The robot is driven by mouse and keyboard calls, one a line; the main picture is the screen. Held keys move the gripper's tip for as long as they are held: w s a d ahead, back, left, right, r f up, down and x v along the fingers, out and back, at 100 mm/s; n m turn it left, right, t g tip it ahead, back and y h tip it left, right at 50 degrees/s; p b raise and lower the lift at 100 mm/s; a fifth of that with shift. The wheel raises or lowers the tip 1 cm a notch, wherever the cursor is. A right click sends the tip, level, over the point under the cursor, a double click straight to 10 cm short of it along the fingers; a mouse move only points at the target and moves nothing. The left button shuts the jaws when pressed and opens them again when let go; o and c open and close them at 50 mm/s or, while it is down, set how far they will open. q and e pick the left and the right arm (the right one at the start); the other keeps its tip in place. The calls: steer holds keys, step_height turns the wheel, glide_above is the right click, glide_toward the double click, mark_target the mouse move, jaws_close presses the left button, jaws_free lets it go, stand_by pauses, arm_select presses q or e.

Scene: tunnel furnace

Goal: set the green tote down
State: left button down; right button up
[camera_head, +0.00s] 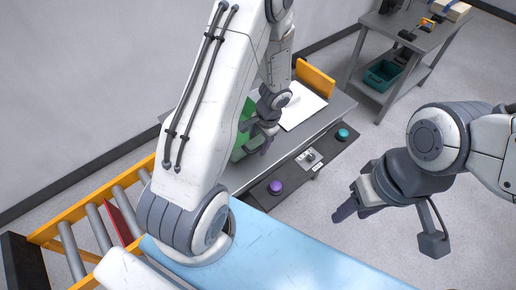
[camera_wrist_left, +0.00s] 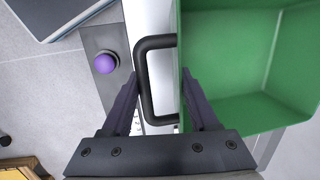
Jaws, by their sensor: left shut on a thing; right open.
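The green tote (camera_head: 239,152) is mostly hidden behind my left arm in the head view, over or on the grey bench (camera_head: 236,181). In the left wrist view the open, empty-looking inside of the tote (camera_wrist_left: 245,60) fills the right side. Its black handle (camera_wrist_left: 144,75) lies between the fingers of my left gripper (camera_wrist_left: 158,85), which is shut on it. The left gripper also shows in the head view (camera_head: 264,146). I cannot tell whether the tote's base touches the bench. My right gripper (camera_head: 345,212) is open and empty, over the floor to the right.
A dark control strip with a purple button (camera_head: 275,187) and a teal button (camera_head: 342,134) runs along the bench's front. A white sheet-like item (camera_head: 301,106) lies farther back. A roller conveyor (camera_head: 98,228) stands left. A shelf table (camera_head: 420,40) holds a teal bin (camera_head: 383,75).

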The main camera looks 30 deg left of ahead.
arm_select(q)
step_height(320, 180, down, 4)
steer(key=shift+f+b, duration=0.1)
steer(key=shift+b, duration=0.25)
steer(key=shift+c, duration=0.8)
jaws_free()
